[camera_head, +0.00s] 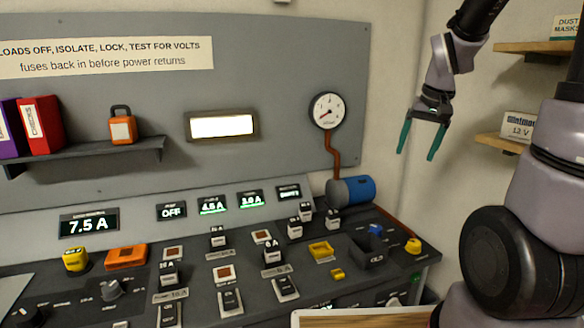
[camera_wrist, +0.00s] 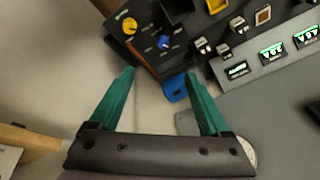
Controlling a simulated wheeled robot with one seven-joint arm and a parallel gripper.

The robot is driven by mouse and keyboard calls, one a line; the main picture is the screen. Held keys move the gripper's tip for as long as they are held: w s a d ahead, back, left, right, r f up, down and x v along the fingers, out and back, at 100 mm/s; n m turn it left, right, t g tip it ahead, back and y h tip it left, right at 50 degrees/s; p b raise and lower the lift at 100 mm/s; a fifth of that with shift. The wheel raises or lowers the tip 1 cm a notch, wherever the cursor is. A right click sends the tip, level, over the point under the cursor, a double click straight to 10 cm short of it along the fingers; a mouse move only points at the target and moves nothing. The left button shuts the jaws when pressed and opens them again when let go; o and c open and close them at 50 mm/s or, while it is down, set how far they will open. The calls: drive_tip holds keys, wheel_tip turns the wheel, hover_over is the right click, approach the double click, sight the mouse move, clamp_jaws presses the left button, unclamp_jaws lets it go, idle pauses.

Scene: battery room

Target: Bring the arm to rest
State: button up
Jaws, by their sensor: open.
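My gripper (camera_head: 420,155) hangs in the air at the upper right in the head view, near the room corner, right of the gauge. Its two green fingers point down and stand apart with nothing between them. In the wrist view my gripper (camera_wrist: 160,85) is also open and empty. The control desk (camera_head: 427,254) lies below and to the left of it, with clear air between. A blue cylinder (camera_head: 355,190) sits at the desk's back right; part of it shows past a finger in the wrist view (camera_wrist: 174,89).
A round gauge (camera_head: 327,111) is on the grey wall panel (camera_head: 290,60). Wooden shelves (camera_head: 497,144) jut from the right wall. A shelf (camera_head: 85,155) on the panel holds binders and an orange padlock (camera_head: 123,127). Fuses and switches crowd the desk.

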drive_tip(key=s+a+r+t+y, duration=0.1)
drive_tip(key=s+a+r+t, duration=0.2)
drive_tip(key=s+a+r, duration=0.3)
drive_tip(key=s+r, duration=0.5)
drive_tip(key=s, duration=0.3)
drive_tip(key=shift+r+m+t, duration=0.3)
drive_tip(key=shift+w, duration=0.1)
